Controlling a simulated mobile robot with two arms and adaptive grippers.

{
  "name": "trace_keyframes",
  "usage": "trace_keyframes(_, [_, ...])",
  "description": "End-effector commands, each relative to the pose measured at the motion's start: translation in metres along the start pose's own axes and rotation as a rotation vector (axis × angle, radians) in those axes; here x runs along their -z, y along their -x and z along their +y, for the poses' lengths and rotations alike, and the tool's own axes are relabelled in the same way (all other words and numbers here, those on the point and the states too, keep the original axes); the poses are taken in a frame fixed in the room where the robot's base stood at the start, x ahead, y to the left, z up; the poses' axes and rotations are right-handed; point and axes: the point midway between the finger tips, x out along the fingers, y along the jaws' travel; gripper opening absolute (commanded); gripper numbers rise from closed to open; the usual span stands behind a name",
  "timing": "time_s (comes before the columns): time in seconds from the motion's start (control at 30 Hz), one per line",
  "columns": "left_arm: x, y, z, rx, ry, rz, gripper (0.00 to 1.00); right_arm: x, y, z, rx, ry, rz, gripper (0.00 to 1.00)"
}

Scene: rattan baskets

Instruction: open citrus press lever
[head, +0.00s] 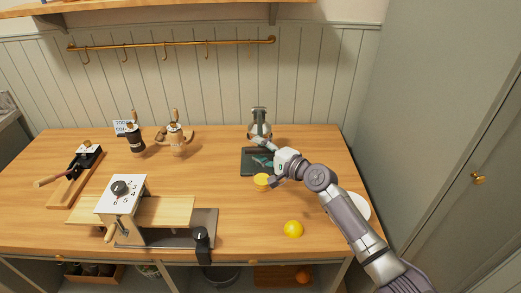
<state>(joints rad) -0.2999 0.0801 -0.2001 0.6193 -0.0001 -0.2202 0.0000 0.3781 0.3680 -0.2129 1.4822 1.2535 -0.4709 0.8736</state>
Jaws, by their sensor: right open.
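The citrus press appears to be the grey metal piece (259,122) standing at the back of the table, with a dark flat base or tray (249,165) in front of it. I cannot make out its lever; my right gripper covers part of this area. My right gripper (266,163) is open, over the right part of the dark base and just in front of the metal piece. I cannot tell whether it touches anything. A yellow round piece (262,181) is just below the gripper in the picture. My left gripper is not in view.
A whole lemon (293,229) lies nearer the front edge. A white plate (358,206) is partly hidden behind my right arm. A white-topped device with a crank (121,190) stands front left. Two grinders (135,140) (176,140) stand back left.

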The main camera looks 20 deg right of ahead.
Motion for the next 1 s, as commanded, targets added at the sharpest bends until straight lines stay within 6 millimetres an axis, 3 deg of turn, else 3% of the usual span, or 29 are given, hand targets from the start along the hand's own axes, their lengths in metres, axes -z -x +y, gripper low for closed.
trace_keyframes(0.17, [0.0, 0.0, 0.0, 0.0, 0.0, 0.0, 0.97, 0.0, 0.0, 0.0, 0.0, 0.0, 0.0, 0.48])
trace_keyframes(0.47, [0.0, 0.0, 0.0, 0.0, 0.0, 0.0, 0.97, 0.0, 0.001, 0.0, 0.0, -0.001, 0.0, 0.0])
trace_keyframes(0.8, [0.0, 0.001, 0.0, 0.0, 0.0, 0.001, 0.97, 0.0, 0.0, -0.001, -0.003, -0.006, -0.001, 0.0])
trace_keyframes(1.0, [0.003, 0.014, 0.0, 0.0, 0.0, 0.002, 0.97, 0.003, -0.007, -0.018, -0.031, -0.038, -0.001, 0.0])
